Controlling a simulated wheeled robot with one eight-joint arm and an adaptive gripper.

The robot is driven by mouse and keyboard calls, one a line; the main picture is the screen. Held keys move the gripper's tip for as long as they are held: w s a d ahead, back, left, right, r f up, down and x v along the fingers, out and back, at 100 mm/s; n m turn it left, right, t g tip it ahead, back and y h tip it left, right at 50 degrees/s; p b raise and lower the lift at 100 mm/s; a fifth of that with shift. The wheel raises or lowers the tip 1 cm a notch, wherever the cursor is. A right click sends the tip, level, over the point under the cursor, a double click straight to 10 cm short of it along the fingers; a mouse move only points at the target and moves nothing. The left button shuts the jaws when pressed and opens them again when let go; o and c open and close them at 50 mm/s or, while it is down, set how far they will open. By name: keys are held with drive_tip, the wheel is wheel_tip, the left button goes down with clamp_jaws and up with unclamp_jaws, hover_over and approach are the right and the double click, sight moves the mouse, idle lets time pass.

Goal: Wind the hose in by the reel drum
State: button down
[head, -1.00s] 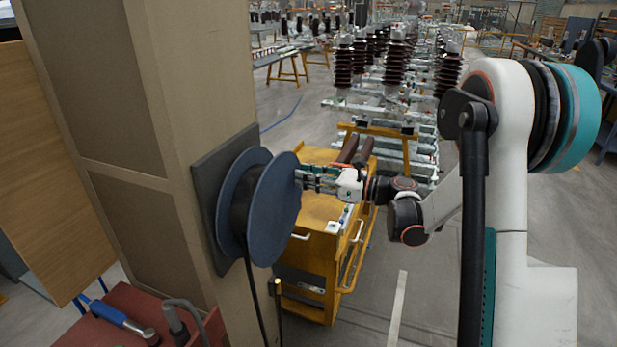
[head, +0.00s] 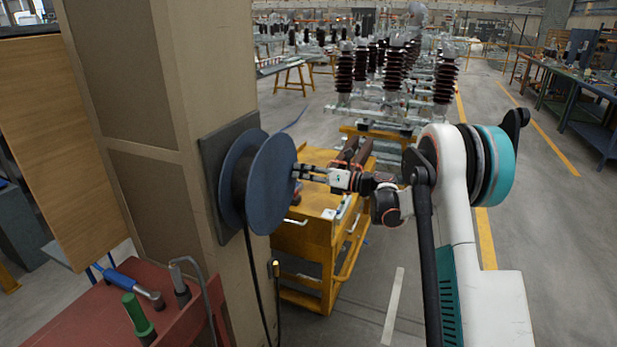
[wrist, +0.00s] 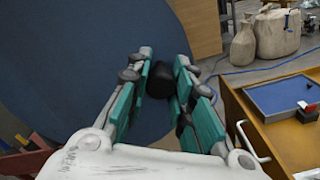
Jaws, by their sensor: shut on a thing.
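The blue reel drum (head: 268,195) is mounted on a dark plate on the side of a tan column. In the wrist view its flat disc (wrist: 70,60) fills the left. The dark hose (head: 258,285) hangs from the drum; a free end with a pale tip (head: 276,268) shows beside it. My gripper (head: 298,171) is at the disc's right side, a little above its centre. In the wrist view my gripper (wrist: 162,88) has its teal fingers around the black crank knob (wrist: 160,78), shut on it. The knob is hidden in the head view.
A yellow cart (head: 310,240) stands just behind and right of the drum, below my gripper. A red bench (head: 90,325) with tools is at the lower left. Open floor lies to the right of the cart.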

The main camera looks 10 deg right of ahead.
sight(288, 197)
drive_tip(key=f+m, duration=0.1)
drive_tip(key=m, duration=0.1)
drive_tip(key=s+f+m+b, duration=0.1)
drive_tip(key=f, duration=0.1)
drive_tip(key=a+f+m+b, duration=0.1)
drive_tip(key=f+m, duration=0.1)
drive_tip(key=shift+s+f+m, duration=0.15)
drive_tip(key=shift+f+m, duration=0.05)
drive_tip(key=shift+m, duration=0.1)
drive_tip(key=shift+s+a+f+m+b, duration=0.3)
drive_tip(key=shift+s+f+m+b, duration=0.3)
drive_tip(key=shift+m, duration=0.4)
drive_tip(key=shift+s+a+f+m+b, duration=0.35)
drive_tip(key=shift+f+m, duration=0.35)
drive_tip(key=shift+m, duration=0.3)
drive_tip(key=c, duration=1.4)
unclamp_jaws()
drive_tip(key=shift+o, duration=0.2)
drive_tip(key=v, duration=1.2)
drive_tip(key=shift+c, duration=0.6)
